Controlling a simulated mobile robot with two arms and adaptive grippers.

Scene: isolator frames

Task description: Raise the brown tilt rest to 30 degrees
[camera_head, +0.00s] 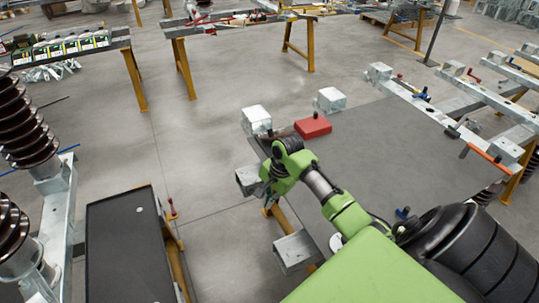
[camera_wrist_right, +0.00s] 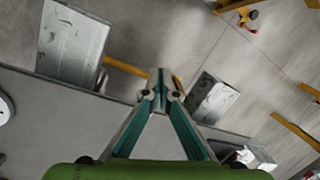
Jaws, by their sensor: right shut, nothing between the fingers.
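I cannot make out a brown tilt rest with certainty in either view. My right gripper (camera_wrist_right: 163,88) is shut and empty in the right wrist view, its teal fingers meeting at the tips. In the head view my green right arm reaches over the left edge of the grey table (camera_head: 385,150), and the wrist covers most of the gripper. In the wrist view the fingertips appear over the table's edge, between two metal blocks (camera_wrist_right: 72,42) (camera_wrist_right: 208,103). My left gripper is not in view.
A red block (camera_head: 313,126) and pale metal blocks (camera_head: 256,120) (camera_head: 330,100) are at the table's far left. Brown ribbed insulators (camera_head: 25,125) stand at the left, beside a black-topped table (camera_head: 125,245). Metal rails with handles (camera_head: 440,110) lie at the right. The floor between is open.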

